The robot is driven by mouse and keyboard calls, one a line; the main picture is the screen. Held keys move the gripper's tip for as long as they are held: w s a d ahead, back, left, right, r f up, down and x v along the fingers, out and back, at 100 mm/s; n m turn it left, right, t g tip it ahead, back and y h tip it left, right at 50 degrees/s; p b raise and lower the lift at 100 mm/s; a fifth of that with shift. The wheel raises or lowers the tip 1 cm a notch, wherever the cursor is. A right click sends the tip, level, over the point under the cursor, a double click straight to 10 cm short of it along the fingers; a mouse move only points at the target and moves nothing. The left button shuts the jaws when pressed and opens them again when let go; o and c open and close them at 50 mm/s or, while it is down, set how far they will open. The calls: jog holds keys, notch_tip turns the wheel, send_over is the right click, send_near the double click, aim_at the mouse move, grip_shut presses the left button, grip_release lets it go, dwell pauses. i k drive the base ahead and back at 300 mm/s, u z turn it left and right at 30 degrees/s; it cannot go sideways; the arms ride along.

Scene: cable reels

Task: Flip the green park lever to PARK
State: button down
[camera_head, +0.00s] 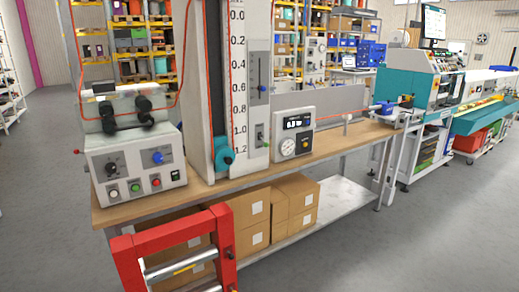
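A tall white column (257,20) with a printed scale stands on the wooden workbench (330,148). Low on its right face is a small grey panel (260,130) with a small lever (261,141) that looks green. The lever is too small to tell its exact position, and any PARK marking is unreadable. A taller panel (259,72) with a slot and a blue knob sits above it. My gripper is not in view.
A white control box (135,170) with knobs and buttons stands at the bench's left end. A meter box (293,134) stands right of the column. A red frame with rollers (172,230) is in front, near the bench. Grey floor is clear at right.

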aim_at(265, 144)
jog(key=u, duration=1.45)
jog(key=i, duration=1)
jog(key=u, duration=0.05)
